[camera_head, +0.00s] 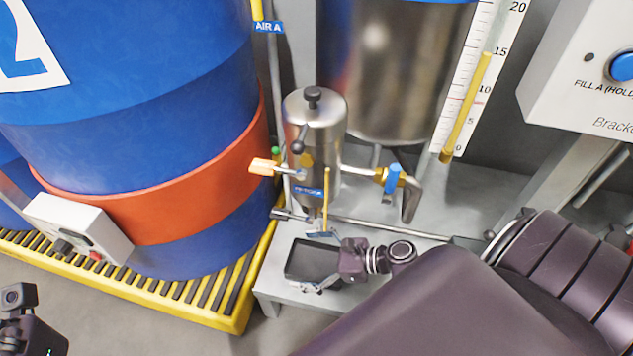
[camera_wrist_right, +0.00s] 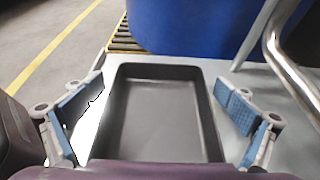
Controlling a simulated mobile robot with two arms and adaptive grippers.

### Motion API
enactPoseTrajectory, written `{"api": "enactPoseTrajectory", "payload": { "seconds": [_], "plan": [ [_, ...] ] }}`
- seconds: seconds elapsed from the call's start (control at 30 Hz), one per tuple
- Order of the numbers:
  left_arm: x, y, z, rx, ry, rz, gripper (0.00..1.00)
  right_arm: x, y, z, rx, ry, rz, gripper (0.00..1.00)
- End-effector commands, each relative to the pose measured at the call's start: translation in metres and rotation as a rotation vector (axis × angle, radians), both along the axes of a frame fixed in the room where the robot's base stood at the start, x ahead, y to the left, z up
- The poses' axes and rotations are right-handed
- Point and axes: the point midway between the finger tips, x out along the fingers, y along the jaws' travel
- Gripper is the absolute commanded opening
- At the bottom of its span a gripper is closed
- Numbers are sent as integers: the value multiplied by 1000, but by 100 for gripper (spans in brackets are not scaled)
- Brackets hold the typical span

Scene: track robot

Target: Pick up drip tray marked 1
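A black, shallow rectangular drip tray (camera_head: 302,262) lies on the grey metal stand below the steel filter housing. In the right wrist view the tray (camera_wrist_right: 165,120) fills the middle, empty inside, with its rim all round. No number mark can be read on it. My right gripper (camera_head: 320,261) reaches in from the right. In the right wrist view its blue-padded fingers (camera_wrist_right: 160,112) are spread wide on both sides of the tray, with gaps between pads and tray walls. My own wrist hides the tray's near end. My left gripper is not in view.
The steel housing (camera_head: 314,130) with valves and a drain pipe stands over the stand (camera_head: 272,281). A blue and orange drum (camera_head: 150,195) on a yellow grated pallet (camera_head: 228,318) is to the left. A horizontal pipe (camera_head: 385,229) runs behind the gripper.

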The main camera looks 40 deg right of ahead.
Motion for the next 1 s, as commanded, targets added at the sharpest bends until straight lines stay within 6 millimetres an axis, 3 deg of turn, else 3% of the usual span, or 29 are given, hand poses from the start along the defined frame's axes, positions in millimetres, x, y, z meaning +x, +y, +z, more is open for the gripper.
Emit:
{"api": "enactPoseTrajectory", "payload": {
  "seconds": [0.03,0.37,0.6,0.73,0.87,1.0],
  "plan": [
    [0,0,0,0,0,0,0,0,0,0,0,0,0,90],
    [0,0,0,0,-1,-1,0,0,0,0,0,0,0,54],
    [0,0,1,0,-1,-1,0,0,0,1,0,0,0,54],
    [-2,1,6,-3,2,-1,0,0,0,12,-1,-1,0,54],
    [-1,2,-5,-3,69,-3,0,0,0,33,-1,-2,2,54],
    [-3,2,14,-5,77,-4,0,0,0,68,-3,-2,2,54]
  ]
}}
